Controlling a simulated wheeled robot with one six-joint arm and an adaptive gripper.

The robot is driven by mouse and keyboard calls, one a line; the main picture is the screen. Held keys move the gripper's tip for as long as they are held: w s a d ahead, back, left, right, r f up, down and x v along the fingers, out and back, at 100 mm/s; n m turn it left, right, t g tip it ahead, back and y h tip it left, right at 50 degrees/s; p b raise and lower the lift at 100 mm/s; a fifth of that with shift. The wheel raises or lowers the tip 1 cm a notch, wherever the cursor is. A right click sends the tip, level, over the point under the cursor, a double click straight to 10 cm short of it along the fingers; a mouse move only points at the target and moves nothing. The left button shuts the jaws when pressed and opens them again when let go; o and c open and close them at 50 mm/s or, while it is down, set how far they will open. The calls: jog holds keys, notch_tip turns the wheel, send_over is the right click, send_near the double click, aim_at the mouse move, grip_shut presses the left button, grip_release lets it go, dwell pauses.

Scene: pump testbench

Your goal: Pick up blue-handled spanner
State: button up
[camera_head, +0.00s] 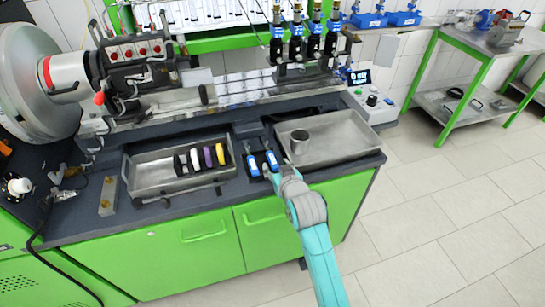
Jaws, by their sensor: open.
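Two small blue-handled tools lie side by side in a dark holder between two metal trays: a left one (253,165) and a right one (271,160). Pale metal shows above the blue parts. They are too small for me to tell which is the spanner. My teal and grey arm reaches in from the lower right. My gripper (274,174) is at the near end of these tools, open, close to the right one. Its fingers are small and hard to make out, and I cannot tell whether they touch a tool.
The left tray (140,181) holds black, white, purple and yellow pieces. Behind stand the test rig (135,65) and several upright blue-topped parts (296,40). A control box (375,103) is at the bench's right end.

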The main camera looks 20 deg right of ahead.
aim_at(272, 158)
jog(key=shift+d+x, duration=0.15)
jog(key=shift+x, duration=1.3)
jog(key=shift+d+x, duration=0.1)
jog(key=shift+x, duration=1.35)
jog(key=shift+c, duration=0.2)
grip_shut()
